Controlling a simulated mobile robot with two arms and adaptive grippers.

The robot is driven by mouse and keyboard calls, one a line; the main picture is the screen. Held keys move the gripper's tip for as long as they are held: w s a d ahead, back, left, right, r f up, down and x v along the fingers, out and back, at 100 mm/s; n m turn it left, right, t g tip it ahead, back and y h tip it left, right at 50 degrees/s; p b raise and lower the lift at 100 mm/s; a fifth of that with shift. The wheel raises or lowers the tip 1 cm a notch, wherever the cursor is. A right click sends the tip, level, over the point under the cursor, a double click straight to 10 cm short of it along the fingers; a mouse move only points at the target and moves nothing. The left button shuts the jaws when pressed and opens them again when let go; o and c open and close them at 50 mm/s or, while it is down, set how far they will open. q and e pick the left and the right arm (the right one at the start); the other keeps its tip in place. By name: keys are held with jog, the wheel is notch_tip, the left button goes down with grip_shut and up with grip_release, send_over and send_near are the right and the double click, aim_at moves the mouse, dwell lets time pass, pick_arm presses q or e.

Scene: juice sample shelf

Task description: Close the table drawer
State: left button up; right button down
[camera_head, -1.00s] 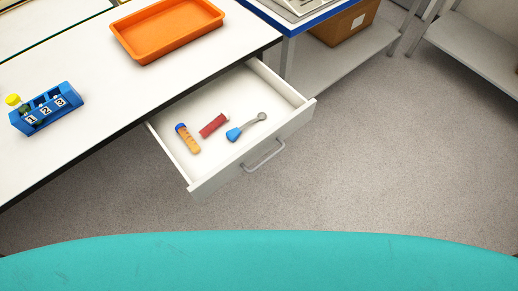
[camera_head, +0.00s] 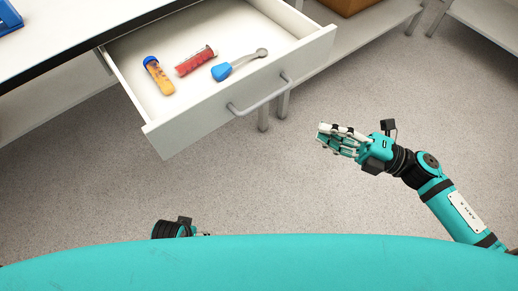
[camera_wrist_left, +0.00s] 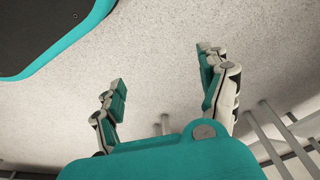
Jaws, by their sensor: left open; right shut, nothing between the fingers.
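The white table drawer (camera_head: 205,112) is pulled open under the table top (camera_head: 75,22) in the head view. Its bar handle (camera_head: 262,98) is on the front panel. Inside lie an orange tube with a blue cap (camera_head: 158,76), a red tube (camera_head: 196,61) and a blue scoop with a grey handle (camera_head: 238,65). My right gripper (camera_head: 325,138) is shut and empty, below and right of the handle, apart from it. My left gripper is mostly hidden in the head view; in the left wrist view it (camera_wrist_left: 160,70) is open with only floor between its fingers.
A blue rack (camera_head: 8,18) shows partly at the top left on the table. A lower shelf (camera_head: 370,25) with a cardboard box (camera_head: 345,5) is at the upper right. Table legs stand right of the drawer. The floor (camera_head: 400,95) in front is clear.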

jog(key=s+a+r+n+g+y+b, duration=0.1)
jog(key=s+a+n+g, duration=0.2)
jog(key=s+n+g, duration=0.2)
pick_arm(q)
jog(key=f, duration=0.1)
jog(key=f+p, duration=0.1)
jog(key=f, duration=0.1)
jog(key=shift+s+f, duration=0.2)
jog(key=shift+s, duration=0.2)
pick_arm(e)
jog(key=w+a+r, duration=0.2)
jog(key=w+a, duration=0.2)
jog(key=a, duration=0.7)
jog(key=shift+w+a+r, duration=0.15)
jog(key=shift+w+a, duration=0.15)
jog(key=shift+a, duration=0.05)
